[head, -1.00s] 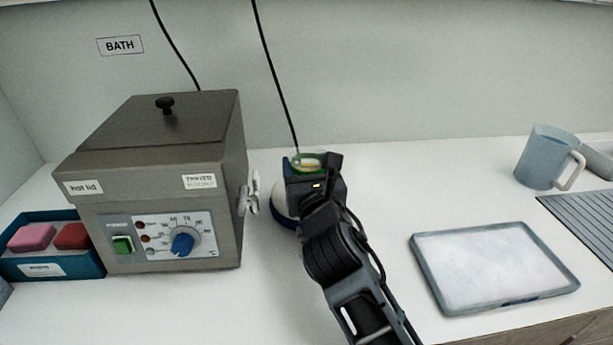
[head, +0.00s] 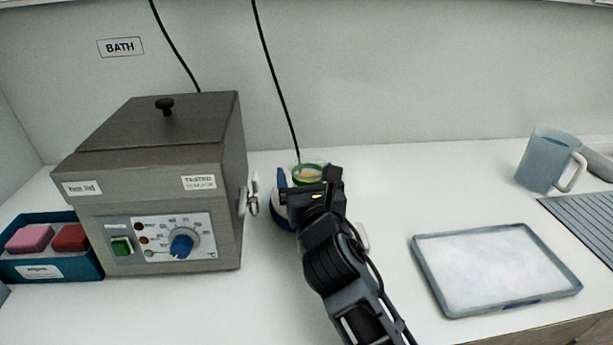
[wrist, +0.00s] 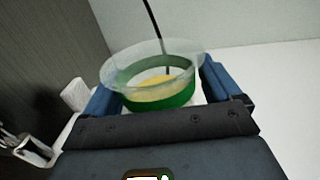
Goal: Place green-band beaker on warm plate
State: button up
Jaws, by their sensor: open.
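The green-band beaker (head: 309,172) is clear, with a green band and yellow contents. It stands just beyond my gripper (head: 308,182) in the head view, its lower part hidden. In the wrist view the beaker (wrist: 153,76) looks upright between the blue fingers of my gripper (wrist: 163,88), which are open with gaps beside it.
A grey bath (head: 160,180) with a side clamp (head: 249,194) stands close on the left. A blue bin (head: 50,270) with soap-like blocks is farther left. A tray (head: 495,268) and a mug (head: 545,160) are at right. A cable hangs behind the beaker.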

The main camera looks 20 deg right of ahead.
jog(key=shift+s+r, duration=0.1)
jog(key=v, duration=1.1)
jog(key=shift+s+b, duration=0.4)
jog(key=shift+a, duration=0.1)
dwell(0.4)
